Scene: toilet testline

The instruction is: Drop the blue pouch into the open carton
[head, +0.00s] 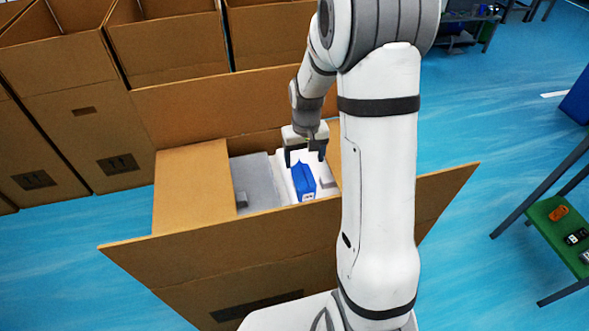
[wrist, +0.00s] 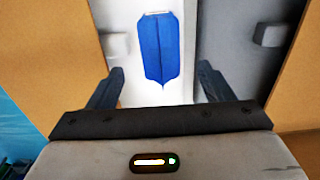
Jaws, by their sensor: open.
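The open carton (head: 193,195) is a large brown box with its flaps spread out. The blue pouch (head: 303,181) is inside it, on a white surface beside a grey block. It also shows in the wrist view (wrist: 159,49), ahead of and between my fingers, with clear gaps on both sides. My gripper (head: 307,158) is over the carton, just behind the pouch in the head view. Its fingers are spread, and nothing is between the fingertips (wrist: 158,85). My arm hides the carton's right part in the head view.
Several other open brown cartons (head: 175,52) stand in a row behind at the left. A green shelf (head: 560,240) with small items stands at the right edge. Blue floor (head: 460,130) is clear between the carton and the shelf. The carton's front flap (head: 230,255) sticks out widely.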

